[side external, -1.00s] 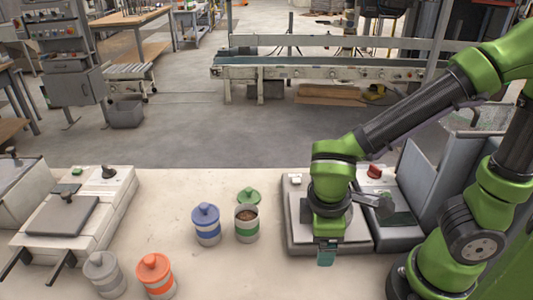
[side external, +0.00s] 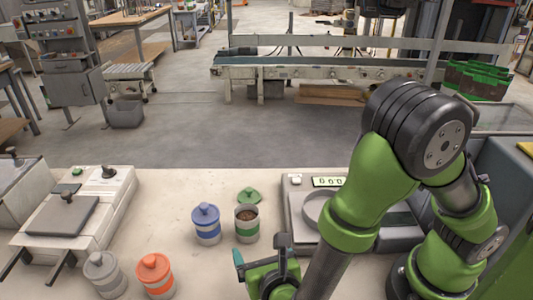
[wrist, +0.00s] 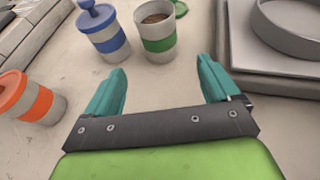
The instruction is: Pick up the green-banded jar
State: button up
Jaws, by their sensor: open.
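The green-banded jar (side external: 246,226) stands upright on the table with its top open and brown contents showing. Its green lid (side external: 249,195) lies on the table just behind it. In the wrist view the jar (wrist: 157,45) is ahead of my gripper (wrist: 163,85), roughly in line with the gap between the teal fingers. My gripper is open and empty, apart from the jar. In the side view my gripper (side external: 262,262) is low, in front of the jar, and only partly visible.
A blue-banded jar (side external: 206,229) stands close left of the green one. An orange-banded jar (side external: 155,279) and a grey-banded jar (side external: 104,277) stand nearer the front left. A scale (side external: 297,215) with a round dish is at right, and a sealer-like machine (side external: 62,215) at left.

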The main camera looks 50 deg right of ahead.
aim_at(250, 232)
jog(key=x, duration=1.2)
jog(key=shift+w+r, duration=0.1)
jog(key=c, duration=1.3)
jog(key=shift+c, duration=0.4)
notch_tip(250, 232, up, 14)
